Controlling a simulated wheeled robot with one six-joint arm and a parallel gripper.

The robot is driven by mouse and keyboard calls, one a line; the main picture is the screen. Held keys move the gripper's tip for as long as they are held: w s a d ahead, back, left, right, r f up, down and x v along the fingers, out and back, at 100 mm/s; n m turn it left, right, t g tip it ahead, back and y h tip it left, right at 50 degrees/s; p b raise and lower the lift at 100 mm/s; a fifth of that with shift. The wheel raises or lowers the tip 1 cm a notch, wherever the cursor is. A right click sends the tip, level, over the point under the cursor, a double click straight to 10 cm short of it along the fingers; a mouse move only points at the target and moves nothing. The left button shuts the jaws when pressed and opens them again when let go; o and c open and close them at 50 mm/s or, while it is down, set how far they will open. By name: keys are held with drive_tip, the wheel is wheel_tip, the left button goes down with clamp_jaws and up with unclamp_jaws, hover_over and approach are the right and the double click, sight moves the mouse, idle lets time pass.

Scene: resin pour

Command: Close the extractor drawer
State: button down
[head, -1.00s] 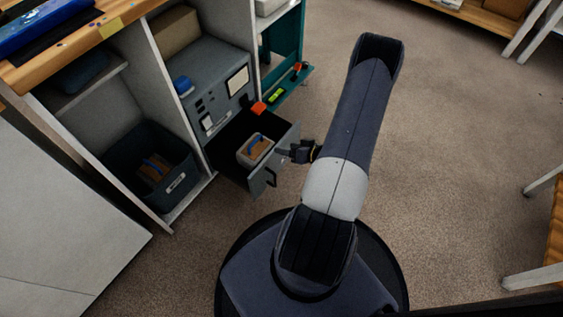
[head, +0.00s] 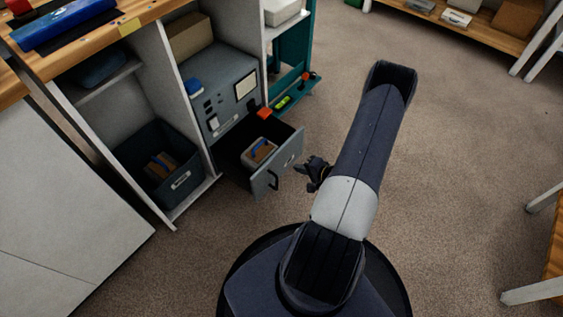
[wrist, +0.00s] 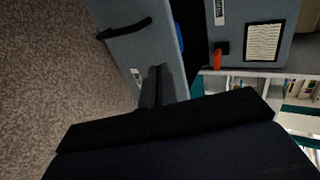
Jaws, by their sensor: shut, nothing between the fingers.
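The extractor is the grey unit (head: 226,88) low in the cabinet, with dark buttons and a pale label on its face. The drawer's grey front panel and black handle (head: 273,180) face the room. In the wrist view the front panel (wrist: 150,45) and handle (wrist: 124,28) fill the upper middle. My gripper (head: 307,165) is shut and empty, just outside the drawer front, apart from it in the head view. Its fingers (wrist: 157,74) overlap the panel in the wrist view; contact cannot be told.
An orange piece (head: 264,114) shows at the extractor's front, above the drawer. A dark bin (head: 180,185) stands in the left cabinet bay. A teal shelf (head: 297,95) is behind. Carpet (head: 460,150) to the right is open; a wooden-topped table stands at the right edge.

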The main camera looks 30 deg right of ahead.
sight(275, 158)
drive_tip(key=x, duration=0.2)
drive_tip(key=b+x, duration=0.1)
drive_tip(key=x, duration=0.2)
drive_tip(key=r+b+x, duration=0.1)
drive_tip(key=x, duration=0.2)
drive_tip(key=shift+w+a, duration=0.2)
drive_tip(key=shift+w, duration=0.25)
drive_tip(key=shift+w+a+r+b, duration=0.1)
drive_tip(key=shift+w+r+b, duration=0.05)
drive_tip(key=shift+w+b, duration=0.2)
drive_tip(key=shift+w, duration=0.1)
drive_tip(key=w+a+b, duration=0.1)
drive_tip(key=w+a, duration=0.2)
drive_tip(key=w, duration=0.7)
drive_tip(key=w+a+b, duration=0.1)
drive_tip(key=w+a, duration=0.3)
drive_tip(key=w, duration=0.6)
drive_tip(key=shift+w+a, duration=0.25)
drive_tip(key=shift+w, duration=0.1)
drive_tip(key=shift+r+b, duration=0.15)
drive_tip(key=shift+b, duration=0.15)
